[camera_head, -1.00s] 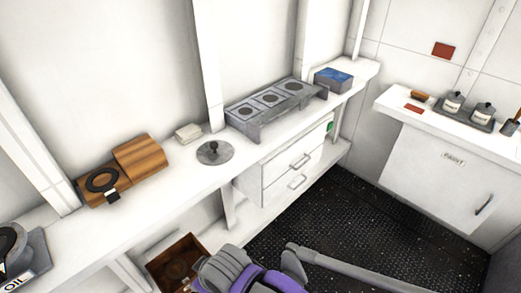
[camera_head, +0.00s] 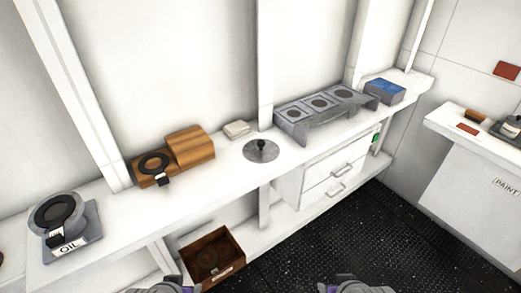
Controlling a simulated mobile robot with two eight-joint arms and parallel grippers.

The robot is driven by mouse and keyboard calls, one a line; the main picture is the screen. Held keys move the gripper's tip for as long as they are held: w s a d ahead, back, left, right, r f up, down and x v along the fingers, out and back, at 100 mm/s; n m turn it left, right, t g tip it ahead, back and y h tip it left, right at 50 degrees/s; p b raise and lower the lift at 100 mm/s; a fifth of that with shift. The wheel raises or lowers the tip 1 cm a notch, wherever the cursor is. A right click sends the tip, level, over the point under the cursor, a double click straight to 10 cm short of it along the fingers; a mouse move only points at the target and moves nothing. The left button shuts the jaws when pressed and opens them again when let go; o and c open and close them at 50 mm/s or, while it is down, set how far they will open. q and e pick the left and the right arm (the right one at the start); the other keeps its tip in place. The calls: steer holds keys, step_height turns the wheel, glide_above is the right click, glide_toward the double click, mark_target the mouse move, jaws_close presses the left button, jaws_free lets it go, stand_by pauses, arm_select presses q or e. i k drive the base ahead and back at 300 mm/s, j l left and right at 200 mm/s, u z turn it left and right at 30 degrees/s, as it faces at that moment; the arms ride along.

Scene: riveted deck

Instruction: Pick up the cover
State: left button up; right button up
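A round grey metal cover (camera_head: 261,151) with a black knob on top lies flat on the white bench (camera_head: 225,178), near its front edge. It sits right of a wooden block and in front of a small pale stack. Nothing touches the cover. Only small grey and purple parts of my arms show at the bottom edge; neither gripper's fingers are visible.
The bench also holds an oil holder (camera_head: 84,232), a wooden block (camera_head: 190,147) with a black ring, a grey rack (camera_head: 325,120) and a blue box (camera_head: 384,91). A wooden crate (camera_head: 228,245) is on the low shelf. Drawers (camera_head: 335,178) are under the bench.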

mark_target(259, 151)
steer(key=u, duration=1.8)
steer(key=z, duration=1.8)
steer(key=u, duration=0.55)
steer(key=l+u, duration=0.25)
steer(key=u, duration=0.15)
steer(key=l+u, duration=0.25)
steer(key=u, duration=0.2)
steer(key=l+u, duration=0.4)
steer(key=k+l+u, duration=0.2)
steer(key=l, duration=0.25)
steer(key=l+u, duration=0.2)
steer(key=l, duration=0.25)
